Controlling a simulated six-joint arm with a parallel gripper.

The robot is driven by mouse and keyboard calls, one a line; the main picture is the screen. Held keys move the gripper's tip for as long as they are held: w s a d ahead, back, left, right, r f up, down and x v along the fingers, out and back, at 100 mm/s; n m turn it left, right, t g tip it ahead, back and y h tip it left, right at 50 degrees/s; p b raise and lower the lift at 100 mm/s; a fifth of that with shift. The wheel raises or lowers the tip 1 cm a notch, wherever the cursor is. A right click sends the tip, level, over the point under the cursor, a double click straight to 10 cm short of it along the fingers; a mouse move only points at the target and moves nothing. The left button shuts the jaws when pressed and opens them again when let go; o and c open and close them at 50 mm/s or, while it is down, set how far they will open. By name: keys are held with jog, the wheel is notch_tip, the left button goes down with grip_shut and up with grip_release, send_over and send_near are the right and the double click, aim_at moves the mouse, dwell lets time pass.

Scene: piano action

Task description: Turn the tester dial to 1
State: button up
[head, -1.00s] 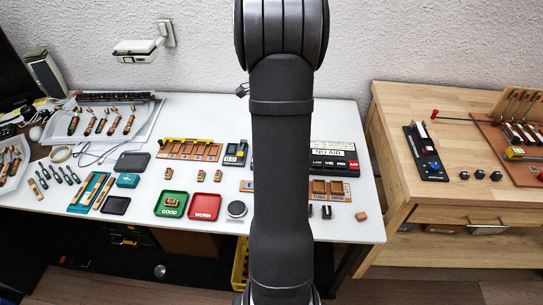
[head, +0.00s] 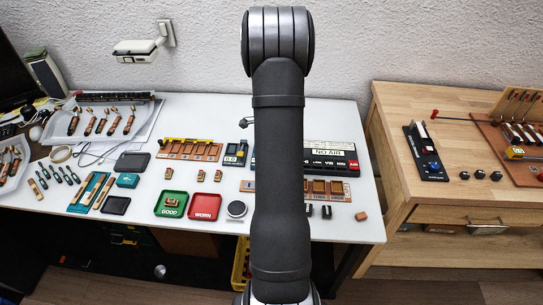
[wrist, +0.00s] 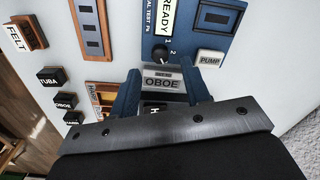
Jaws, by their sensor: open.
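In the wrist view, a blue tester panel (wrist: 188,28) carries a white READY label. A small black dial (wrist: 161,53) sits on it, with the marks 1 and 2 at its upper right. I cannot tell which mark the dial points to. A white PUMP button (wrist: 210,57) is to the dial's right. My gripper (wrist: 162,78) has its two blue fingers apart, just below the dial in the picture. An OBOE-labelled piece (wrist: 162,83) shows between the fingers; I cannot tell whether they touch it. In the head view, my arm hides the gripper and dial.
Labelled blocks, FELT (wrist: 27,33), TUBA (wrist: 50,77) and another OBOE (wrist: 64,100), lie at the wrist view's left. In the head view, a green tray (head: 171,204) and red tray (head: 205,207) stand left of my arm. A wooden bench (head: 400,110) is at the right.

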jog(key=shift+f, duration=2.05)
jog(key=shift+c, duration=0.4)
grip_shut()
